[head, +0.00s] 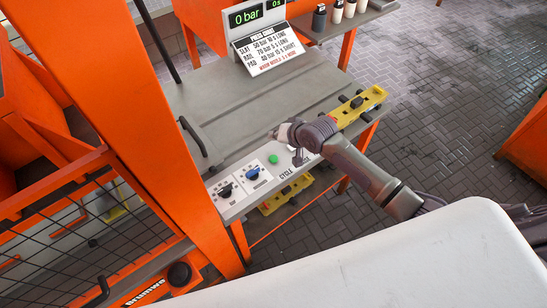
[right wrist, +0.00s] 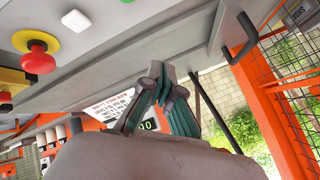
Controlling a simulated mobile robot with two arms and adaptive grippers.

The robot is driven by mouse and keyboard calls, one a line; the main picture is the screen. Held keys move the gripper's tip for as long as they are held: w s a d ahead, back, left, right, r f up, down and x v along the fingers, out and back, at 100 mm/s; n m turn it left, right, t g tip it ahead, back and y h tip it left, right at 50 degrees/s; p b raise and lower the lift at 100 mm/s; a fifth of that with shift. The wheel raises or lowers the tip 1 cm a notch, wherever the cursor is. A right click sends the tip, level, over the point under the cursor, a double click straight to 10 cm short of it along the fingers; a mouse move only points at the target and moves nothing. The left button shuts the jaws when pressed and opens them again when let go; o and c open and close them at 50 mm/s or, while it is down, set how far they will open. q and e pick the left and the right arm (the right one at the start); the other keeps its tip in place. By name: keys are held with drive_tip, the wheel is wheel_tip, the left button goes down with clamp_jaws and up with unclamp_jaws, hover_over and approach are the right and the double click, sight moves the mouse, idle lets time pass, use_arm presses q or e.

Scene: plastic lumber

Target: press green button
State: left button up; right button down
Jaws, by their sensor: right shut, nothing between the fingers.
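The green button (head: 272,158) is a small round cap on the pale sloped control panel (head: 240,183) at the front of the grey bench. It stands to the right of the blue knob. My right gripper (head: 276,133) is shut and empty. In the head view its tip appears just above the green button and apart from it; its exact height over the panel is hard to tell. My left gripper is not in view.
The panel also carries a blue knob (head: 252,173) and a black knob (head: 225,190). A red mushroom button (right wrist: 38,60) and a white square button (right wrist: 75,20) show in the wrist view. An orange post (head: 165,120) and a black handle (head: 194,136) stand left of my gripper.

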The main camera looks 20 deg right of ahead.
drive_tip(key=b, duration=0.7)
hover_over(275, 159)
wheel_tip(275, 159, down, 7)
drive_tip(key=shift+w+r, duration=0.1)
drive_tip(key=shift+f+b, duration=0.5)
drive_tip(key=shift+f, duration=0.4)
drive_tip(key=shift+f, duration=0.15)
drive_tip(key=shift+f, duration=0.3)
